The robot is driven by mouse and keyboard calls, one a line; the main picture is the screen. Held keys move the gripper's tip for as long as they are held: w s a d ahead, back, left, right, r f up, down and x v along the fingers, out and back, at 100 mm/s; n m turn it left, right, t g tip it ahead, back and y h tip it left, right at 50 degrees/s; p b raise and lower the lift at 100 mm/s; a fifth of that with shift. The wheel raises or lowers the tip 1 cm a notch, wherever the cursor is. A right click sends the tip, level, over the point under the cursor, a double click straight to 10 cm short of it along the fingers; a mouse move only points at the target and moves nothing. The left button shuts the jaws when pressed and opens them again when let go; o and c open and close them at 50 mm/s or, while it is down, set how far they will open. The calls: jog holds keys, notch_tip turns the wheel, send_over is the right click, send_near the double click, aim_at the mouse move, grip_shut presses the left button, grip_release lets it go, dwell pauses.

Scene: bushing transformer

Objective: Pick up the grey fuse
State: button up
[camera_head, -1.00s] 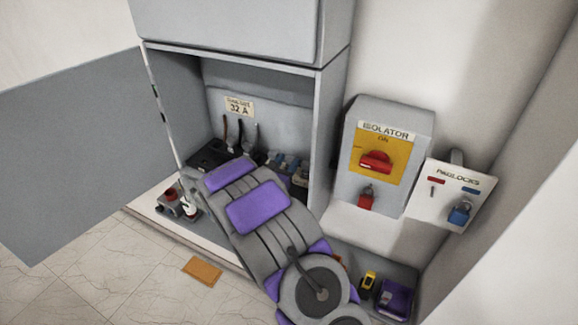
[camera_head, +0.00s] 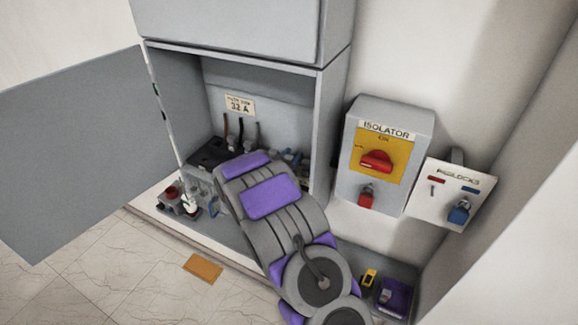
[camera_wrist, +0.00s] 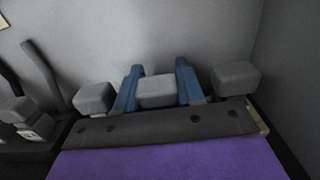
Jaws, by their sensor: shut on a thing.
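In the wrist view, my gripper (camera_wrist: 158,82) has two blue fingers, one on each side of a grey fuse (camera_wrist: 157,95). The fingers are shut on this fuse. A similar grey block (camera_wrist: 94,98) stands to its left and another grey block (camera_wrist: 236,79) to its right, both apart from the fingers. The lower side of the held fuse is hidden behind the dark bar of my gripper, so I cannot tell whether it is clear of its seat. In the head view, my purple and grey arm covers most of the fuse area inside the cabinet.
The grey cabinet (camera_head: 322,130) is open, its door (camera_head: 75,150) swung left. Dark cables (camera_head: 240,135) rise at the back under a 32 A label (camera_head: 240,106). The isolator box (camera_head: 385,155) and padlock board (camera_head: 450,195) are on the right. A purple bin (camera_head: 395,297) stands below.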

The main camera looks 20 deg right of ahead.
jog(key=shift+r, duration=0.1)
notch_tip(320, 180, up, 9)
jog(key=shift+r+b, duration=0.2)
jog(key=shift+b, duration=0.35)
jog(key=shift+r+p, duration=1.2)
jog(key=shift+r, duration=1.4)
jog(key=shift+f, duration=0.1)
